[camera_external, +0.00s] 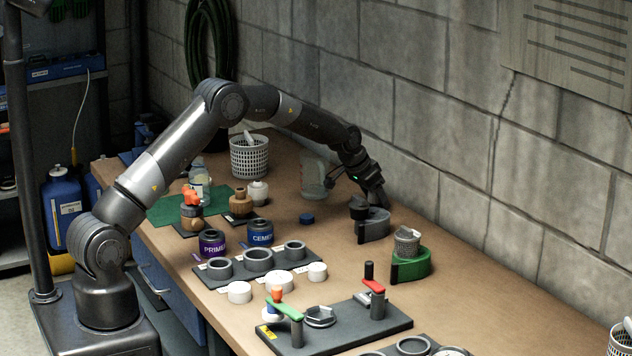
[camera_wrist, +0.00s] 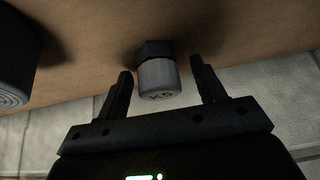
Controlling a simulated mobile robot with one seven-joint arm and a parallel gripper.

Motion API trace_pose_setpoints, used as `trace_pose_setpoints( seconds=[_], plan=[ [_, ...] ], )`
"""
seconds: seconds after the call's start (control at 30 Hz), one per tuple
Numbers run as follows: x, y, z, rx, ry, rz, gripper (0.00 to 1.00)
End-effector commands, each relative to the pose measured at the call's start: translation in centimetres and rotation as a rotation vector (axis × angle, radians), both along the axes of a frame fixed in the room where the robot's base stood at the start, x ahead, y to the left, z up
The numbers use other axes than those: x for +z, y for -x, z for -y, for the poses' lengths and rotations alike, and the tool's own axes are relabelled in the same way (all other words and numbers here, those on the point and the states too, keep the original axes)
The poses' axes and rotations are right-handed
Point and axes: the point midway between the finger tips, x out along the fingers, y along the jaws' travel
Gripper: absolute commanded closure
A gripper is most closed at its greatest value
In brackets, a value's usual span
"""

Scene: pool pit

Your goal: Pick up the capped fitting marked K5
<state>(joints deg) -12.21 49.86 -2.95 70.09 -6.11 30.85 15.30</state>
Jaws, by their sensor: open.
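In the wrist view a capped fitting (camera_wrist: 158,76) has a light grey round body and a dark, faceted part at its far end. Its marking starts with K; the second character is blurred and could be 5 or 6. My gripper (camera_wrist: 163,84) is open, with one finger on each side of the fitting and a visible gap to both. The jaws hold nothing. In the external view my gripper (camera_external: 378,203) points down near the wall, close to a grey, rounded block (camera_external: 374,226) and a dark, capped piece. I cannot tell there which piece is the marked fitting.
A green block (camera_external: 411,266) with a grey mesh-like piece stands in front of my gripper. The block wall (camera_external: 440,130) is close behind. A blue cap (camera_external: 307,218) lies left, with clear tabletop around it.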

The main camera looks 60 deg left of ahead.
Motion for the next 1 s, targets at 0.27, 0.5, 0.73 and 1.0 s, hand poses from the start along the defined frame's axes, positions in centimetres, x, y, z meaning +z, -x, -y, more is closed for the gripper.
trace_pose_setpoints(
  seconds=[0.27, 0.5, 0.73, 1.0],
  plan=[
    [-0.02, 0.00, -0.01, 0.000, 0.000, 0.000, 0.43],
    [-0.01, 0.00, -0.01, 0.000, 0.000, 0.000, 0.62],
    [0.00, 0.01, -0.02, 0.000, 0.000, 0.000, 0.81],
    [0.04, 0.00, -0.02, 0.000, 0.000, 0.000, 0.86]
  ],
)
